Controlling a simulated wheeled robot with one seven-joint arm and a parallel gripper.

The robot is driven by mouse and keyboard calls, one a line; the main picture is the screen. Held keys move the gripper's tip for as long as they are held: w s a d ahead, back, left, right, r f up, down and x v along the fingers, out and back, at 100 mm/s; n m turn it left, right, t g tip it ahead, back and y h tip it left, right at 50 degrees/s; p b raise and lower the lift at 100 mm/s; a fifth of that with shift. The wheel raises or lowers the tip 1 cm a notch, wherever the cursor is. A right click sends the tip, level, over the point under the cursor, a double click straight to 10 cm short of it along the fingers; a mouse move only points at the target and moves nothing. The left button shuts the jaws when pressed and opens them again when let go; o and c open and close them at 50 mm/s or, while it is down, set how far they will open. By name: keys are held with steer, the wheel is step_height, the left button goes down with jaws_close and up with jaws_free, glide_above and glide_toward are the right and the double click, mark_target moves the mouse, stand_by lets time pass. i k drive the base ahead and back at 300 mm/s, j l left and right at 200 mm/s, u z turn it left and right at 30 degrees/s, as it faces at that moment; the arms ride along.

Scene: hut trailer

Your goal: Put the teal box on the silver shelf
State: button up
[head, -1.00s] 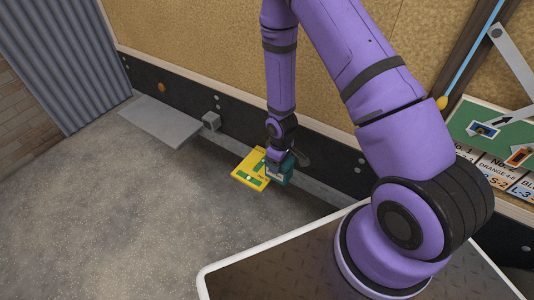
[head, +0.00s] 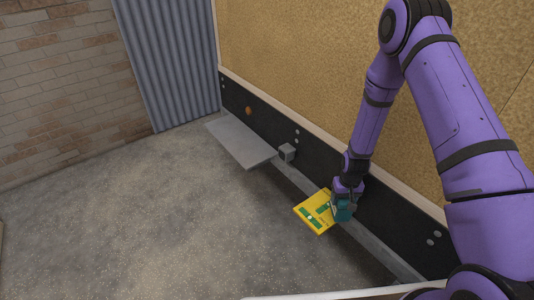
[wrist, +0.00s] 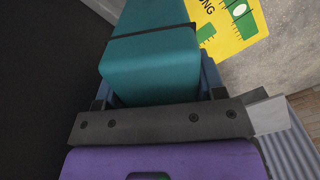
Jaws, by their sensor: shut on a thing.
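The teal box (head: 342,213) is at my gripper (head: 345,200) in the head view, low by the black wall strip. In the wrist view the teal box (wrist: 150,70) sits between the two fingers of my gripper (wrist: 155,88), which is shut on it. A dark line crosses the box. My gripper hides part of it in the head view. The silver shelf (head: 238,141) is a flat grey plate, left of and farther back than my gripper. Its visible top is bare. The box is apart from it.
A yellow panel with green marks (head: 313,213) lies just left of the box; I cannot tell if they touch. A small grey block (head: 287,152) stands on the wall rail between the silver shelf and my gripper. An orange knob (head: 248,111) is above the shelf. The floor at left is clear.

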mark_target(236, 138)
steer(key=j, duration=1.25)
steer(key=i+j, duration=1)
steer(key=i, duration=0.2)
